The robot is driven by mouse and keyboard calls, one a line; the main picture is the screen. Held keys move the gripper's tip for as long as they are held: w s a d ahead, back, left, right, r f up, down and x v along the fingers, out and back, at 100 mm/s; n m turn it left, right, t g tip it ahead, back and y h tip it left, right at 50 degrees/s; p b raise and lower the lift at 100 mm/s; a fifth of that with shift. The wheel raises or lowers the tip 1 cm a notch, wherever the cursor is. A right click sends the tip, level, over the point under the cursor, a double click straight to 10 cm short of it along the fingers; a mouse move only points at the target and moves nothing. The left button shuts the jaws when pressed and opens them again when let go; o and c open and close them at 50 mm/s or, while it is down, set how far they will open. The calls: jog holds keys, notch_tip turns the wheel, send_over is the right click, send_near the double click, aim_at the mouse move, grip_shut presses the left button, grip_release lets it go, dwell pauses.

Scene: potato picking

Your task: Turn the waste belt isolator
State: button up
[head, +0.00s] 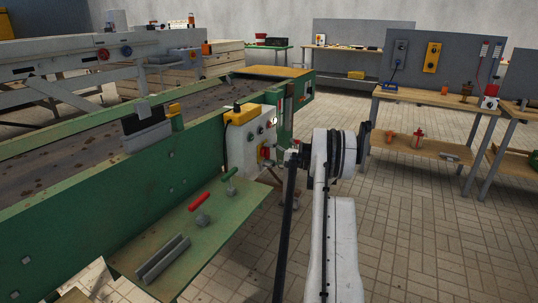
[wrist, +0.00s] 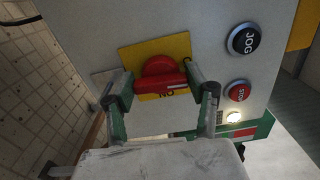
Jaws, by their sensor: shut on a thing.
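The isolator is a red rotary handle (wrist: 158,66) on a yellow plate (wrist: 179,46), fixed to a pale grey control box. Its grip bar lies across the wrist picture, with a pale mark toward the right end. A label reading ON, upside down, is partly visible below the bar. My gripper (wrist: 160,83) has one finger at each end of the bar and is shut on it. In the head view the control box (head: 237,150) is on the green conveyor's side, and my gripper (head: 291,156) reaches it from the right. The handle is small there.
A black JOG button (wrist: 243,40), a red STOP button (wrist: 238,92) and a lit lamp (wrist: 234,117) are right of the plate. Workbenches (head: 436,97) stand at the right; the tiled floor between is clear.

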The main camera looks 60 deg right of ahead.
jog(key=shift+n, duration=0.5)
jog(key=o, duration=1.2)
jog(key=s, duration=0.4)
jog(key=s+d, duration=0.1)
jog(key=s, duration=0.7)
jog(key=shift+d, duration=0.3)
